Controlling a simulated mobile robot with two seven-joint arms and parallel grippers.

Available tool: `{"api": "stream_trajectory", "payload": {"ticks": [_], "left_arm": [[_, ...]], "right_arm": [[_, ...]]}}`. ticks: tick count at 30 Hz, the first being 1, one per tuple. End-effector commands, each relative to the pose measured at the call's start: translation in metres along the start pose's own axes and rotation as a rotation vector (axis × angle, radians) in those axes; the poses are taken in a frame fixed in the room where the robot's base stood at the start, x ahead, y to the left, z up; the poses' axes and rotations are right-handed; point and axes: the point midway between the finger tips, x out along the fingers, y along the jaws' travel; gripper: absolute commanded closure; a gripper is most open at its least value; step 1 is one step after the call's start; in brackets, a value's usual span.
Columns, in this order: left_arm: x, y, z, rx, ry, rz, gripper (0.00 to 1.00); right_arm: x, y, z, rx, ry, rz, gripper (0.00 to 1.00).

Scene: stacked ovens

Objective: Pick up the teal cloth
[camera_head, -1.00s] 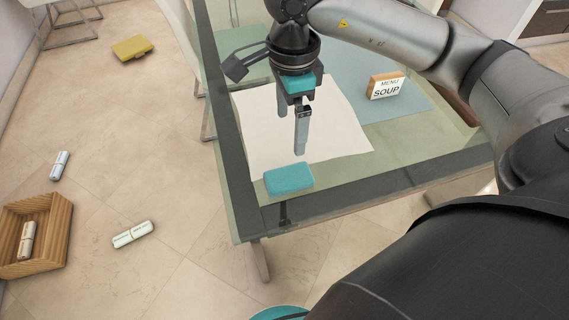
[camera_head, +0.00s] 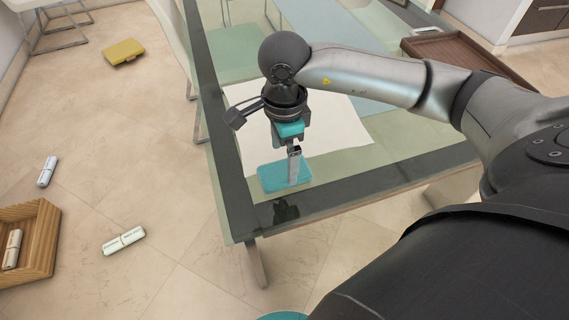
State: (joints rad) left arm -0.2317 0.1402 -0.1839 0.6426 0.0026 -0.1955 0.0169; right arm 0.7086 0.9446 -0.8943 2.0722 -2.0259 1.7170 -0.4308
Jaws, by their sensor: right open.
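The teal cloth (camera_head: 270,178) is a small folded rectangle lying flat near the front left corner of the glass table (camera_head: 330,190). My right gripper (camera_head: 291,172) points down right over the cloth, with a fingertip at or just above its surface. I cannot tell whether the finger touches it. The jaws are open, and one finger is mostly hidden behind the other parts. The left gripper is not in view.
A white sheet (camera_head: 345,130) lies on the table behind the cloth. A brown tray (camera_head: 470,58) sits at the far right. On the floor at left are a wooden crate (camera_head: 42,240), white cylinders (camera_head: 124,240) and a yellow item (camera_head: 123,51).

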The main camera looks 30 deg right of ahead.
Motion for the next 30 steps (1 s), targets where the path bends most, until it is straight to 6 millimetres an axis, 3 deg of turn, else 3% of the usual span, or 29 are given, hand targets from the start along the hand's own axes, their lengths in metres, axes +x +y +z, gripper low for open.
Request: {"api": "stream_trajectory", "payload": {"ticks": [6,16,27,30], "left_arm": [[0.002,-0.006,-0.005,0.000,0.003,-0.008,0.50],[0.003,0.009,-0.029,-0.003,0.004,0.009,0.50],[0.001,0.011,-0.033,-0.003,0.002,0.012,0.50],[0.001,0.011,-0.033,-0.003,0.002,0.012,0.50]], "right_arm": [[0.013,-0.001,0.002,-0.001,0.000,0.000,0.00],[0.049,-0.004,0.006,0.000,0.000,0.000,0.00],[0.054,-0.004,0.006,-0.001,0.000,-0.001,0.00],[0.054,-0.004,0.006,-0.001,0.000,-0.001,0.11]]}}
